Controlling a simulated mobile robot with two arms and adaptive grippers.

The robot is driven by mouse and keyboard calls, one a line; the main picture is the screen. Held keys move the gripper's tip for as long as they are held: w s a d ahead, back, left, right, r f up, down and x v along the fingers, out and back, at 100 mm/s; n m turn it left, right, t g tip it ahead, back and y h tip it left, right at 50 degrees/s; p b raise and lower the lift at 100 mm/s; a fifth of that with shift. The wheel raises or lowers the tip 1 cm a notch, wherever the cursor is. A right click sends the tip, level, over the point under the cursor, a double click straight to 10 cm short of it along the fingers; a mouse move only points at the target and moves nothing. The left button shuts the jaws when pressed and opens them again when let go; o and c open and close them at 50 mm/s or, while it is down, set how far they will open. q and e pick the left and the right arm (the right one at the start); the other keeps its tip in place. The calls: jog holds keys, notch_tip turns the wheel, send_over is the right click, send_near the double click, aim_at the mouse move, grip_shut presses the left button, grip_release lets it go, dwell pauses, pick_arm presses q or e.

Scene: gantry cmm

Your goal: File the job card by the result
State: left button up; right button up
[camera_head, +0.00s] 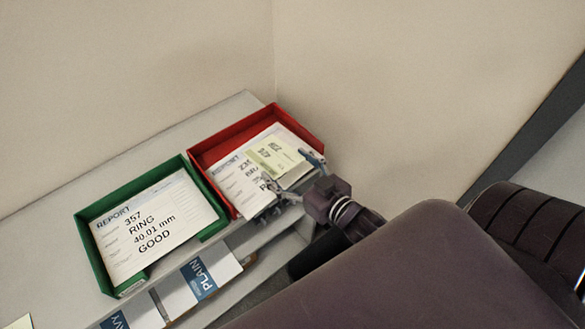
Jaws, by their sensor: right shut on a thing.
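A pale yellow job card (272,157) is in my right gripper (291,172), over the red tray (236,134) at the back right. The gripper is shut on the card; its lettering is small and hard to read. I cannot tell whether the card touches the report sheet (229,184) in the red tray. That sheet's text is partly hidden by the card and gripper. The green tray (99,262), to the left, holds a report sheet (152,223) reading 357, RING, 40.01 mm, GOOD. My left gripper is not in view.
Both trays stand on a light grey bench top (150,150) against a plain wall (130,70). In front are a card marked PLAIN (201,278) and another whose visible lettering ends in VY (119,320). A yellowish sheet (20,323) shows at the bottom left.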

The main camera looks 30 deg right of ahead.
jog(key=w+f+b, duration=0.2)
jog(key=shift+w+a+f+b, duration=0.2)
jog(key=shift+w+f+b, duration=0.1)
jog(key=shift+f+b, duration=0.05)
jog(key=shift+w+a+f+b, duration=0.1)
jog(key=shift+w+f+b, duration=0.35)
jog(key=shift+f, duration=0.25)
jog(key=shift+w+f+b, duration=0.4)
jog(key=shift+f, duration=0.25)
jog(key=shift+w+a+f+b, duration=0.1)
jog(key=shift+w+f+b, duration=0.35)
jog(key=shift+f, duration=0.25)
jog(key=shift+w+f, duration=0.1)
jog(key=shift+w, duration=0.05)
jog(key=shift+o, duration=0.6)
jog(key=shift+c, duration=0.9)
jog(key=o, duration=0.9)
jog(key=shift+c, duration=0.2)
